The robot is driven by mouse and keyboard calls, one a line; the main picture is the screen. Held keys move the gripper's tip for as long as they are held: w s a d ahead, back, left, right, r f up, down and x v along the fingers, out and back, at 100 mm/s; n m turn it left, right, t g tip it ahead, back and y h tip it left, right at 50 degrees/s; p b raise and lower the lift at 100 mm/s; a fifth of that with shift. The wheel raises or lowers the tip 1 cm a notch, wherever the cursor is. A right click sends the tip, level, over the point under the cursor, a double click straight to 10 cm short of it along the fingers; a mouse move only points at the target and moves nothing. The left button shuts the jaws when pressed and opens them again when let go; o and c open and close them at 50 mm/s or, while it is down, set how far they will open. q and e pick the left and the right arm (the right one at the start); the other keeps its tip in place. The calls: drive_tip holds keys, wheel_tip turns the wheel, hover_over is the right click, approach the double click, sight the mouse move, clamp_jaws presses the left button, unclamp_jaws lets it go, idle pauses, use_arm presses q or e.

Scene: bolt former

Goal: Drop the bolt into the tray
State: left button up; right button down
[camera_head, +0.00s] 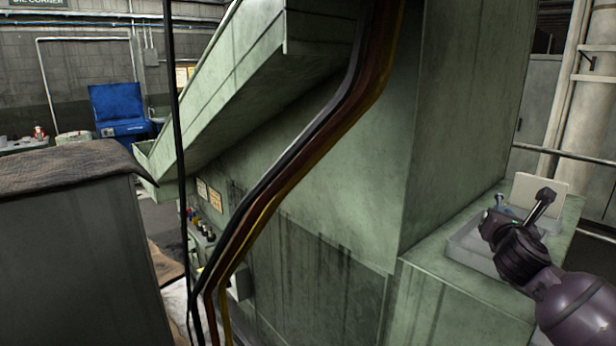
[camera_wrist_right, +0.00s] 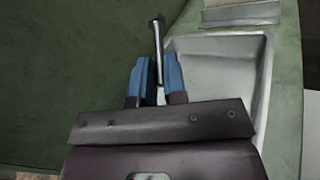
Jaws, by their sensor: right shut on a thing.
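The head end sticks out beyond the fingertips. The tray (camera_wrist_right: 262,75) is pale grey and shallow, with raised walls; the bolt shows beside its left rim in this view. I cannot tell the bolt's height above it. In the head view my right gripper (camera_head: 503,220) is over the tray (camera_head: 466,252) and hides part of it. My left gripper is not in view.
The tray stands on a green machine ledge (camera_head: 455,300). A pale upright plate (camera_head: 541,194) is behind it. A large green machine body (camera_head: 330,210) and hanging cables (camera_head: 290,160) fill the middle. A grey cabinet (camera_head: 80,250) stands at left.

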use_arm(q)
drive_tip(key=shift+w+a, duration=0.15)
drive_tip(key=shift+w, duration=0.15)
use_arm(e)
drive_tip(key=shift+f, duration=0.45)
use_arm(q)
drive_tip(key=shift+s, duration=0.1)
use_arm(e)
drive_tip(key=c, duration=1.1)
unclamp_jaws()
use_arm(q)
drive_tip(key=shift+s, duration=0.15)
